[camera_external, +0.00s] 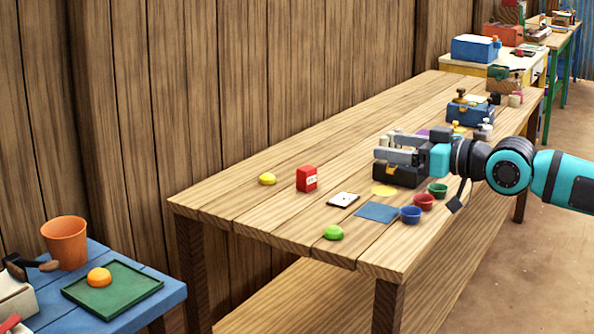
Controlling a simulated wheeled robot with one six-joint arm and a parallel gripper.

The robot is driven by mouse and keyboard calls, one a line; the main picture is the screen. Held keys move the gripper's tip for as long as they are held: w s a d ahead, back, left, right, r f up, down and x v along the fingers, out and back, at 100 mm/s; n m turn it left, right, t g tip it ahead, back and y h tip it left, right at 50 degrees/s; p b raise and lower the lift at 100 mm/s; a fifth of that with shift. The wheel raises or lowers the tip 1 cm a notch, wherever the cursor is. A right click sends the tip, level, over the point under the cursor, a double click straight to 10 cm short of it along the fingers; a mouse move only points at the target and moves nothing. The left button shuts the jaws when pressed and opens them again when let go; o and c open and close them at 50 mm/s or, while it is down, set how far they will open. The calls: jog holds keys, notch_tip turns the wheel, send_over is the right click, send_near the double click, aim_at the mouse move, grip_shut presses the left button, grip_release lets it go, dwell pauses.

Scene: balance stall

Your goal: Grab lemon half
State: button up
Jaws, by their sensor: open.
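A yellow lemon half (267,179) lies on the long wooden table (235,205), near its back left edge. My gripper (383,148) is to the right of it, well apart, above a dark box (400,175). The gripper points left, with its two grey fingers apart and nothing seen between them. The lemon half is fully in view.
A red box (307,179) stands between the lemon half and my gripper. A white card (343,199), blue square (377,212), green half fruit (333,232) and small bowls (410,215) lie nearer the front. The table around the lemon half is clear.

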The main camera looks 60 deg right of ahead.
jog(key=w+d+r+m+g+h, duration=0.1)
jog(key=w+d+r+g, duration=0.15)
jog(key=w, duration=0.55)
jog(key=w+d+r+m+g, duration=0.2)
jog(key=w+r, duration=0.2)
jog(key=w, duration=0.3)
jog(key=m+g+y, duration=0.1)
jog(key=m+g, duration=0.7)
jog(key=g, duration=0.5)
send_over(268, 178)
jog(key=d, duration=0.1)
notch_tip(268, 178, down, 18)
jog(key=f, duration=1.1)
jog(key=shift+w+d+f, duration=0.1)
jog(key=shift+w+f, duration=0.25)
jog(key=shift+f, duration=0.05)
jog(key=shift+w+f, duration=0.15)
jog(key=shift+f, duration=2.5)
jog(key=c, duration=1.1)
jog(key=shift+o, duration=0.2)
